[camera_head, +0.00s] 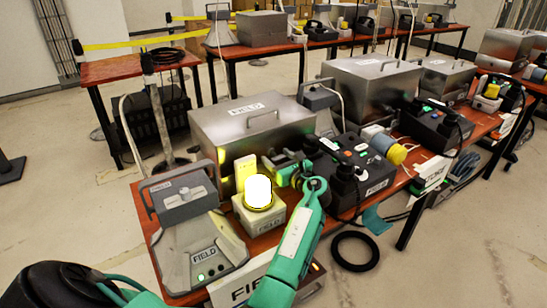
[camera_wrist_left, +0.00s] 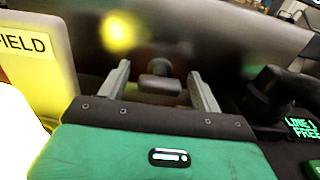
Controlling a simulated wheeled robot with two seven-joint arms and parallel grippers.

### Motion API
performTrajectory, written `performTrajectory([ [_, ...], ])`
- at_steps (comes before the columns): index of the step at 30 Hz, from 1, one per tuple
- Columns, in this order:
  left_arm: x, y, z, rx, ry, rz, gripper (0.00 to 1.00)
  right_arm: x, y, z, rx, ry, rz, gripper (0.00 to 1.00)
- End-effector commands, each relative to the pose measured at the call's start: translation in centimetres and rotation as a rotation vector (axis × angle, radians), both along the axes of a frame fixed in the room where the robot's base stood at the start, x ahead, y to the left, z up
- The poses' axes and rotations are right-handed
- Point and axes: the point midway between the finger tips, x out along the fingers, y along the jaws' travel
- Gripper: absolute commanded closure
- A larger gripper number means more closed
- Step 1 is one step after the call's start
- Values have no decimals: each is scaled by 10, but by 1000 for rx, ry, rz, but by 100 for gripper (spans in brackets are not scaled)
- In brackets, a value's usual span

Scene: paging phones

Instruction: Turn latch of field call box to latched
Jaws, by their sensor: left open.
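The field call box is a large brushed-metal box (camera_head: 218,126) with a handle and a FIELD label on its lid, which looks closed. Its front is partly hidden by my left arm and gripper (camera_head: 279,163). In the left wrist view, a small dark latch (camera_wrist_left: 160,86) with a crosswise grip stands out from the box's blurred metal front (camera_wrist_left: 215,40). My left gripper (camera_wrist_left: 158,76) is open, with one finger on each side of the latch and gaps visible. I cannot tell how deep the latch sits between the fingers. My right gripper is not in view.
A glowing beacon on a FIELD base (camera_head: 255,218) stands left of the gripper. A grey FIELD device (camera_head: 190,235) is at the front left. A black console (camera_head: 355,165) with handset sits close on the right. A black ring (camera_head: 355,267) lies on the floor.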

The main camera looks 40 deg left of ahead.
Motion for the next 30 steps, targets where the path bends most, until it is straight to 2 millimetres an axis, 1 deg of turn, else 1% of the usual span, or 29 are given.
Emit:
performTrajectory([
  [7, 0, 0, 0, 0, 0, 0, 35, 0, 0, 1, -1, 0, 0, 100],
  [8, 0, 0, 0, 0, 0, 0, 38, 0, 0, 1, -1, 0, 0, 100],
  [9, 0, 0, 0, 0, 0, 0, 46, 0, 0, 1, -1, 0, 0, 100],
  [14, 0, 0, 0, 0, 0, 0, 78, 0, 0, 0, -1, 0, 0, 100],
  [15, 0, 0, 0, 0, 0, 0, 79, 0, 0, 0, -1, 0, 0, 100],
  [23, 0, 0, 0, -10, -25, 0, 79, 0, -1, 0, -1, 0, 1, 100],
  [30, -1, 0, 0, -55, -135, -1, 79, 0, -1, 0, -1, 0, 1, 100],
])
